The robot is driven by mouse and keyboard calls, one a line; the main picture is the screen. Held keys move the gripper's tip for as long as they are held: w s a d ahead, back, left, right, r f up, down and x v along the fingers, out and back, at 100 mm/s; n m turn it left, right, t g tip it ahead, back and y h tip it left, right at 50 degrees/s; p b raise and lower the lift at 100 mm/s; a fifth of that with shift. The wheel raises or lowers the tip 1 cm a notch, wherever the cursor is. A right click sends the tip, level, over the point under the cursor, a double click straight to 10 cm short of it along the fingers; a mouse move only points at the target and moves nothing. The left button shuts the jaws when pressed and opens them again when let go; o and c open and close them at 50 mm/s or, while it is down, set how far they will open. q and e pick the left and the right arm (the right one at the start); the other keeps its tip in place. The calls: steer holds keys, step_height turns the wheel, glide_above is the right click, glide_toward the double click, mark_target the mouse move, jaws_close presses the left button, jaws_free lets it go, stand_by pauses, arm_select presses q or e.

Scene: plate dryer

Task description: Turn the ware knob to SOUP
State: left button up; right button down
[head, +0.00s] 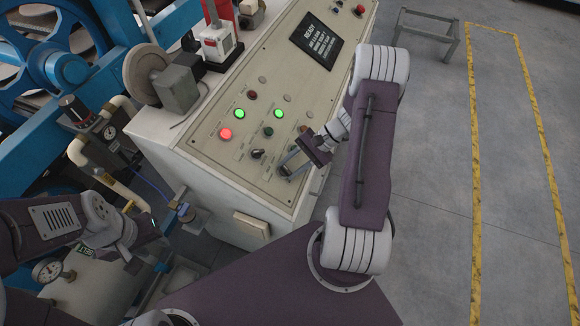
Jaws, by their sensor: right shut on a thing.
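The cream control panel (225,145) slopes across the middle of the head view. My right gripper (289,167) comes down from my purple arm to the panel's lower right part, with its fingers shut on a small knob. The fingers mostly hide that knob, and its label and pointer setting cannot be read. Another black knob (257,153) shows just left of the fingers, apart from them. My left gripper (138,256) is low at the left, away from the panel, and its jaws are too unclear to judge.
The panel has lit green (240,114) and red (226,133) lamps and a dark display (317,37) reading READY. Open grey floor (430,150) lies right, with a metal stand (425,30) at the back.

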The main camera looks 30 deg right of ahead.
steer(key=shift+r+m, duration=0.1)
steer(key=shift+m, duration=0.2)
steer(key=c, duration=1.2)
jaws_free()
steer(key=shift+o, duration=1.4)
steer(key=shift+d+r, duration=0.15)
steer(key=shift+d, duration=0.05)
steer(key=b+v, duration=0.1)
steer(key=v, duration=0.7)
steer(key=shift+s+d+r, duration=0.15)
steer(key=shift+s+d, duration=0.05)
steer(key=shift+s, duration=0.05)
